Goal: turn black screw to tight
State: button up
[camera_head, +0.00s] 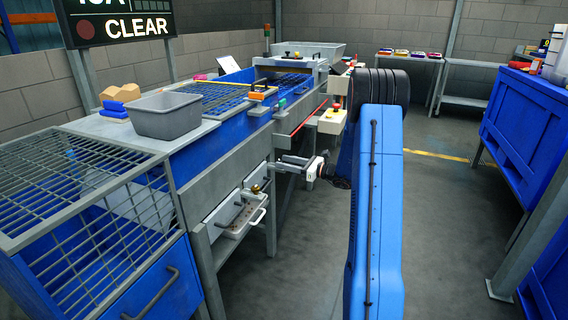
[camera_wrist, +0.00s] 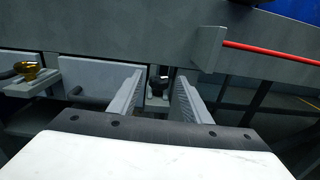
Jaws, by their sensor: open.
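The black screw (camera_wrist: 158,82) shows in the wrist view as a small dark knob on a pale bracket under the machine's grey side beam. It appears between the two ribbed fingers of my gripper (camera_wrist: 160,88), which are apart with a gap on both sides of the knob. Contact cannot be seen. In the head view my gripper (camera_head: 286,164) is beside the machine's side, below the beam, and I cannot make out the black screw there. A brass-coloured knob (camera_wrist: 30,70) on a similar bracket is at the left of the wrist view; it also shows in the head view (camera_head: 256,190).
The grey side beam (camera_wrist: 110,30) runs just above the fingers, with a red rod (camera_wrist: 270,53) at its right. A grey bin (camera_head: 166,116) stands on the machine. Open floor (camera_head: 440,220) lies to the right.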

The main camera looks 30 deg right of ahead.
jog(key=shift+w+a, duration=0.35)
jog(key=shift+w, duration=0.05)
jog(key=c, duration=1)
jog(key=shift+s+a+r+m+t+h, duration=0.15)
jog(key=shift+m+t+h, duration=0.3)
jog(key=shift+h, duration=0.25)
jog(key=shift+w+a+f+m+t+h, duration=0.1)
jog(key=shift+m+t+h, duration=0.25)
jog(key=shift+m+h, duration=0.3)
jog(key=shift+c, duration=0.2)
jog(key=shift+s+a+m+t+h, duration=0.1)
jog(key=shift+m+t+h, duration=0.25)
jog(key=shift+m+h, duration=0.5)
jog(key=shift+s+m+t+h, duration=0.1)
jog(key=shift+m+t+h, duration=0.3)
jog(key=shift+h, duration=0.8)
jog(key=o, duration=1)
jog(key=shift+o, duration=0.2)
